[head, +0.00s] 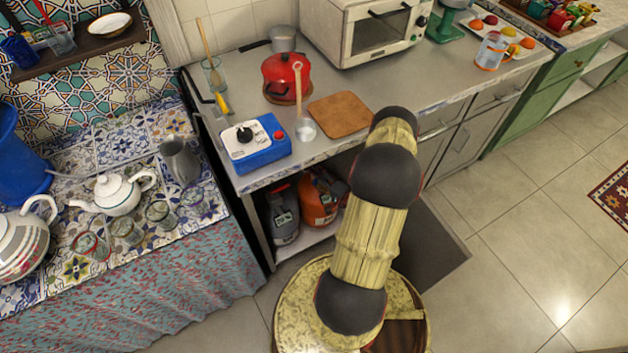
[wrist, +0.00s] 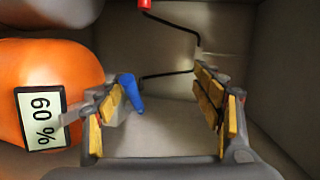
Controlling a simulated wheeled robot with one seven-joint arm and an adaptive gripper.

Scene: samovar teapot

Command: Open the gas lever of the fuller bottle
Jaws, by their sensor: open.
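Two gas bottles stand on the shelf under the counter: a grey one (head: 283,212) and an orange one (head: 319,203). In the wrist view the orange bottle (wrist: 70,75) fills the left side; its tilted label (wrist: 41,115) appears to read 60 %, upside down. Part of the grey bottle (wrist: 45,12) shows at top left, its label out of view. A blue lever (wrist: 131,92) is beside the orange bottle, at the inner side of my left finger; contact is unclear. A red piece (wrist: 145,4) shows at the top edge. My gripper (wrist: 162,105) is open; the head view hides it.
Thin black pipes (wrist: 170,23) run behind the levers in the cupboard. A tiled ledge with a teapot (head: 117,194) is at left.

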